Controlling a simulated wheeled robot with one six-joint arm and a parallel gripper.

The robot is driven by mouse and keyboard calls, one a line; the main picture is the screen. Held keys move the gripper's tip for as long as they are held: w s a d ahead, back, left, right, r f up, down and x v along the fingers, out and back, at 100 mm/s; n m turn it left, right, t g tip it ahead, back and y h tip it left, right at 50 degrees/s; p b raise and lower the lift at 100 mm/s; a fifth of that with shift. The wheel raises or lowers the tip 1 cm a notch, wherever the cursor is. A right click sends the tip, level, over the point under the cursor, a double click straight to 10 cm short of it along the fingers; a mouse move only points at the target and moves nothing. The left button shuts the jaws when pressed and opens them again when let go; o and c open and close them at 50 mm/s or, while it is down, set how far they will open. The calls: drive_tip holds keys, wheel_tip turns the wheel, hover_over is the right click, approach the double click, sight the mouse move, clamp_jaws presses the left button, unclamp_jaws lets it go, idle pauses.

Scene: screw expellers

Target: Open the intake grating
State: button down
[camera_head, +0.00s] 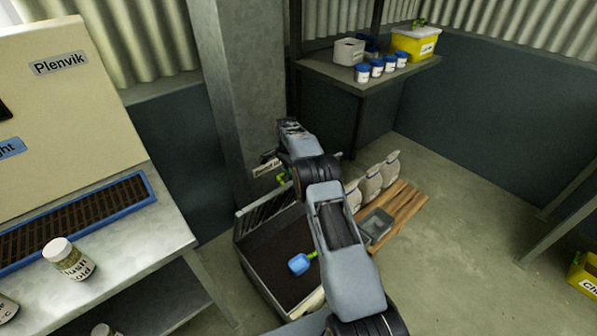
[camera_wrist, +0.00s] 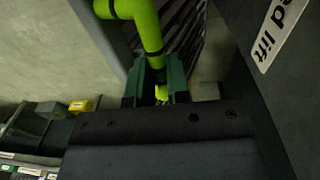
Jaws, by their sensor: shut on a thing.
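The intake grating is a slatted dark panel (camera_head: 265,208). In the head view it stands raised along the far edge of the open bin, and the dark contents below show. Its bright green handle (camera_wrist: 148,28) runs down between my fingers in the wrist view, with the slats (camera_wrist: 186,32) just behind. A bit of green also shows beside my arm in the head view (camera_head: 283,177). My gripper (camera_wrist: 157,88) is shut on the handle. My arm hides the jaws and part of the grating in the head view.
A bin (camera_head: 247,262) holds dark material and a blue scoop (camera_head: 299,264). A grey column (camera_head: 237,90) with a lift label (camera_wrist: 282,30) stands close to my gripper. Sacks (camera_head: 371,184) and a grey tray (camera_head: 376,226) sit on a wooden pallet (camera_head: 407,207).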

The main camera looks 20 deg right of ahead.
drive_tip(key=shift+w+a+f, duration=0.25)
drive_tip(key=shift+w+f, duration=0.1)
drive_tip(key=shift+w, duration=0.1)
drive_tip(key=c, duration=1.5)
unclamp_jaws()
drive_tip(key=shift+o, duration=0.6)
drive_tip(key=shift+w+f, duration=0.1)
drive_tip(key=shift+f, duration=0.05)
drive_tip(key=shift+o, duration=1.4)
drive_tip(key=shift+r, duration=0.25)
drive_tip(key=shift+r, duration=0.15)
wheel_tip(320, 180, up, 14)
drive_tip(key=p, duration=0.5)
drive_tip(key=shift+w+f+p, duration=0.25)
drive_tip(key=shift+w+p, duration=0.1)
drive_tip(key=shift+w, duration=0.1)
